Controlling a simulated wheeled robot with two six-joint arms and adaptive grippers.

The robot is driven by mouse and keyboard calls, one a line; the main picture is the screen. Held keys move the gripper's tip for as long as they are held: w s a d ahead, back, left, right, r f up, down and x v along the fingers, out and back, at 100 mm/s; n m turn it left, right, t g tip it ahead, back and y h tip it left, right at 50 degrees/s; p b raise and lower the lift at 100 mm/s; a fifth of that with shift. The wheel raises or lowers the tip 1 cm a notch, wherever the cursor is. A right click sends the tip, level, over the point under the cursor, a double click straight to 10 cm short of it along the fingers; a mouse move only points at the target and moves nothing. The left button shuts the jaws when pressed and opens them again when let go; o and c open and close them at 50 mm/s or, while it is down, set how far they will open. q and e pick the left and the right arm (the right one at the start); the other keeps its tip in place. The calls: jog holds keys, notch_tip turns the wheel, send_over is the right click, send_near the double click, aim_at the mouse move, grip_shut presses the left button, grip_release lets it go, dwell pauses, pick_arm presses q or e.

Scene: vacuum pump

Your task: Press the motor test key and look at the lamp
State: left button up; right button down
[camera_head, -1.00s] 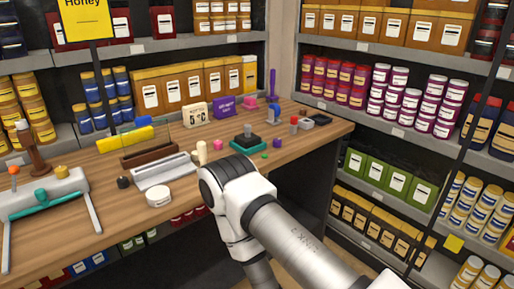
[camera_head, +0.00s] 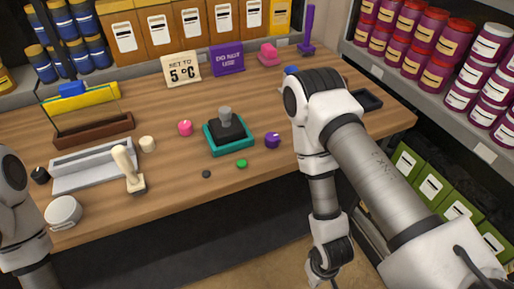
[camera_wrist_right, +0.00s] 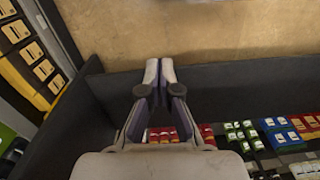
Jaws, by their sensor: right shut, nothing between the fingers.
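A teal base with a black block and a grey knob on top (camera_head: 227,132) stands on the wooden table in the head view. A small dark button-like disc (camera_head: 207,174) and a small green one (camera_head: 242,164) lie in front of it. A pink round piece (camera_head: 185,128) and a purple one (camera_head: 272,140) stand to either side. I cannot tell which is the motor test key or the lamp. My right gripper (camera_wrist_right: 160,70) is shut and empty in the wrist view, with floor beyond its tips. Its arm hangs at the table's front edge. My left gripper is out of view.
A cream-handled stamp (camera_head: 129,170), a grey tray (camera_head: 92,167) and a white round tin (camera_head: 63,212) occupy the table's left. Shelves of purple jars (camera_head: 445,60) flank the right.

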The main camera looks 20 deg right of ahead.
notch_tip(320, 180, up, 37)
jog(key=n+t+y+p, duration=0.65)
jog(key=n+p, duration=0.85)
jog(key=n, duration=0.3)
send_over(244, 164)
jog(key=shift+f, duration=0.1)
jog(key=shift+w+f, duration=0.1)
notch_tip(244, 164, down, 9)
jog(key=b, duration=0.7)
jog(key=shift+f+b, duration=0.3)
jog(key=shift+b, duration=0.15)
